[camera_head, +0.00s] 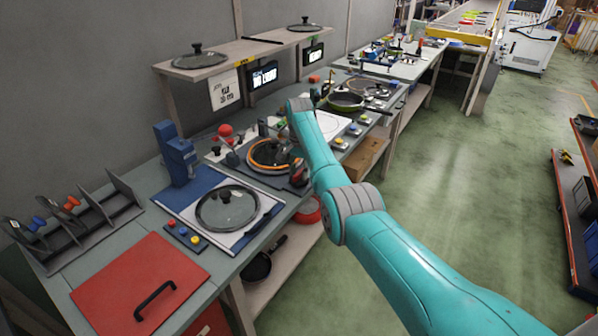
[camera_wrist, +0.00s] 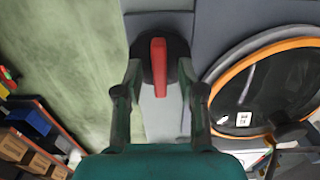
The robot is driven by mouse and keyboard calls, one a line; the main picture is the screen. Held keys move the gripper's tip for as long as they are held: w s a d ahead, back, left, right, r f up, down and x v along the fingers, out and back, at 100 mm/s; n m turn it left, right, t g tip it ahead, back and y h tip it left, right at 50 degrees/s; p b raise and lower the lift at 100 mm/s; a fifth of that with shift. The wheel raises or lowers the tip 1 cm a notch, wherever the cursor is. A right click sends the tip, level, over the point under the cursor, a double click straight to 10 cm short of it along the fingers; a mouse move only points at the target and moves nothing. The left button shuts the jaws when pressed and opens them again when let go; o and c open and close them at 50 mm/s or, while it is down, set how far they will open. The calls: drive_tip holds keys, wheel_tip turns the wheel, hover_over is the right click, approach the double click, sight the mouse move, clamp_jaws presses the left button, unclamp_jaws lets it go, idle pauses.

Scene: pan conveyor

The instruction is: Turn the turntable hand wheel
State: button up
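The turntable (camera_head: 270,157) has a dark disc with an orange rim and stands on the bench; in the wrist view its orange rim (camera_wrist: 238,66) is at the right. A black round base with an upright red bar (camera_wrist: 158,68), apparently the hand wheel, lies beside it. The red and black wheel (camera_head: 299,172) also shows at the bench front in the head view. My gripper (camera_wrist: 160,72) is open, with one finger on each side of the red bar. A gap shows on both sides. In the head view my gripper is largely hidden behind my teal arm.
A glass lid (camera_head: 227,207) on a blue and white board and a blue stand (camera_head: 175,155) are to the left. A red panel with a black handle (camera_head: 140,285) is nearer. A pan (camera_head: 345,101) stands beyond my wrist. The aisle floor at right is clear.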

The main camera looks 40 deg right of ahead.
drive_tip(key=shift+f, duration=0.1)
clamp_jaws()
drive_tip(key=shift+n, duration=0.3)
drive_tip(key=n, duration=1.9)
idle(0.6)
